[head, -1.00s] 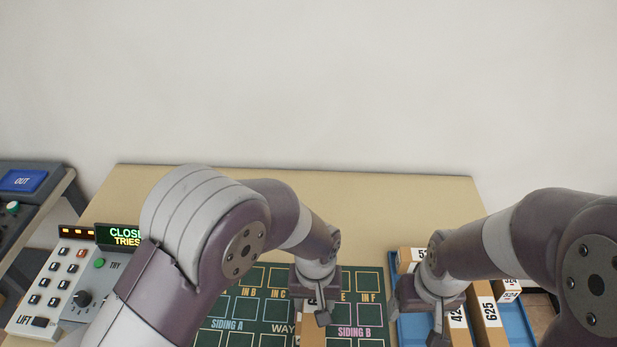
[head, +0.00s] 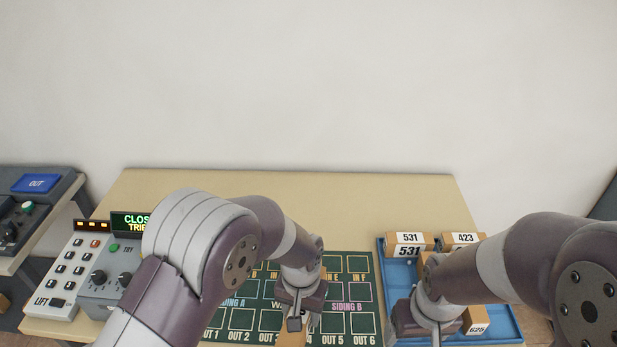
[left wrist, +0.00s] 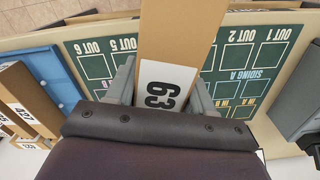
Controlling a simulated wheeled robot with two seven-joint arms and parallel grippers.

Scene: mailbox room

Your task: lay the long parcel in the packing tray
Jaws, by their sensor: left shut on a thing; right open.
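The long tan parcel (left wrist: 182,30) is held between the two fingers of my left gripper (left wrist: 163,92) in the left wrist view. Its white label, partly hidden, reads 63. In the head view the parcel (head: 291,337) shows only as a short end below my left gripper (head: 298,318), over the green board. A blue tray (head: 501,322), which may be the packing tray, lies at the right with several parcels in it. My right gripper (head: 425,333) is open above the tray's left part and hides some of it.
Parcels 531 (head: 408,245) and 423 (head: 463,239) lie at the tray's back; parcel 625 (head: 477,325) is nearer the front. The green board (head: 357,265) is left of the tray. A keypad panel (head: 70,272) stands at the left. The table's back strip (head: 350,205) is clear.

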